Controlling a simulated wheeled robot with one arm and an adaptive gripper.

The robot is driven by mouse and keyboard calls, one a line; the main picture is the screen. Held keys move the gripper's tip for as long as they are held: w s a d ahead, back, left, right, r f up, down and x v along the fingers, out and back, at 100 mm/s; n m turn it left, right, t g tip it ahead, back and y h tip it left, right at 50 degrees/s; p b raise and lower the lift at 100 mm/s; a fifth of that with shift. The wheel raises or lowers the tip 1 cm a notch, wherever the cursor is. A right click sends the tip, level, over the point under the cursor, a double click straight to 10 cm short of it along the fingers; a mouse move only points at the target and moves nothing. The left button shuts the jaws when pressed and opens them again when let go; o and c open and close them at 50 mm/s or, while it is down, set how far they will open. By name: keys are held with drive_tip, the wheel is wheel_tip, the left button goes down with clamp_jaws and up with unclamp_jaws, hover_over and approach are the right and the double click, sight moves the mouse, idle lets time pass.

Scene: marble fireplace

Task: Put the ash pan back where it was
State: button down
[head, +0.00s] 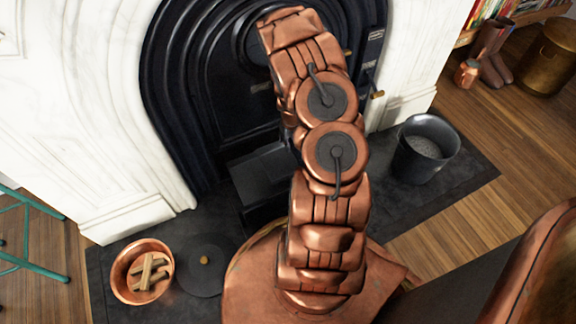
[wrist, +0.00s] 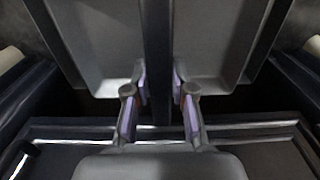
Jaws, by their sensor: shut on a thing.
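The ash pan (head: 258,178) is a dark, box-like tray at the foot of the black fireplace (head: 215,95), partly hidden behind my arm in the head view. In the wrist view the pan (wrist: 95,45) fills the upper middle, with a dark bar (wrist: 157,50) running across it. My gripper (wrist: 160,92) is shut on this bar, one finger on each side. The visible inside of the pan looks grey and empty. In the head view my gripper is hidden by my arm. I cannot tell whether the pan rests on anything.
A dark bucket (head: 412,160) of grey ash stands on the hearth (head: 457,185) at right. A copper bowl (head: 120,275) of sticks and a dark round lid (head: 203,278) lie at left. White marble (head: 95,120) flanks the opening. Boots (head: 487,50) stand farther right.

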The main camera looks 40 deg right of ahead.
sight(292, 160)
wheel_tip(292, 160, down, 9)
drive_tip(key=b, duration=0.3)
drive_tip(key=shift+f, duration=0.2)
drive_tip(key=shift+f, duration=0.2)
drive_tip(key=c, duration=1)
unclamp_jaws()
